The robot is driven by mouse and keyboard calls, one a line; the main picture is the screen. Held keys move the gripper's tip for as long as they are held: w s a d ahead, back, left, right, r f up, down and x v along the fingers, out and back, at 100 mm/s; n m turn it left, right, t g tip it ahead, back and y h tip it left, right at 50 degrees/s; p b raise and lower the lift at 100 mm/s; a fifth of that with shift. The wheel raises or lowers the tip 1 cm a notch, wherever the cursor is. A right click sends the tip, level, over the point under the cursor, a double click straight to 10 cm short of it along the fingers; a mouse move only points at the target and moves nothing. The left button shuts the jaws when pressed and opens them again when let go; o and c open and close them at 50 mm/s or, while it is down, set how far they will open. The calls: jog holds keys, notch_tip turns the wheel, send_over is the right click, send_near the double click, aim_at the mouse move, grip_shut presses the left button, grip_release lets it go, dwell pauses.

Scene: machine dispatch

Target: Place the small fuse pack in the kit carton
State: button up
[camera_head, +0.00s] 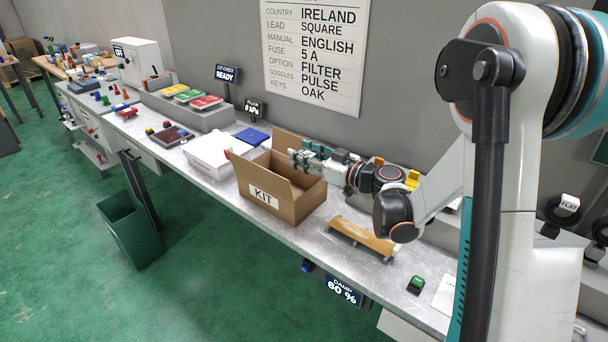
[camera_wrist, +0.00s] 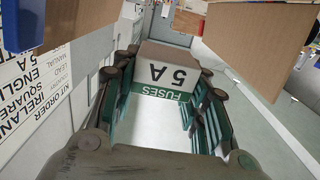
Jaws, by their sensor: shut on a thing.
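The kit carton (camera_head: 290,203) is an open brown cardboard box with a "KIT" label, standing on the grey bench in the head view. Its flaps also show in the wrist view (camera_wrist: 262,42). My gripper (camera_head: 296,158) is over the carton's opening, reaching in from the right. In the wrist view my gripper (camera_wrist: 165,95) is shut on the small fuse pack (camera_wrist: 170,72), a box with a white and green label reading "FUSES 5 A". The pack is hard to make out in the head view. The carton's inside is mostly hidden.
A white box (camera_head: 208,153) stands just left of the carton. A brown wooden piece (camera_head: 362,236) lies to its right, with a green button (camera_head: 416,284) further along. An order board (camera_head: 316,50) hangs on the wall and lists "FUSE 5 A". A green bin (camera_head: 130,232) stands on the floor.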

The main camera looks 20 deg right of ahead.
notch_tip(320, 180, down, 5)
jog(key=shift+r+b, duration=0.2)
jog(key=shift+b, duration=0.55)
jog(key=shift+f+b, duration=0.45)
jog(key=shift+f, duration=0.2)
jog(key=o, duration=1.1)
jog(key=shift+r, duration=0.15)
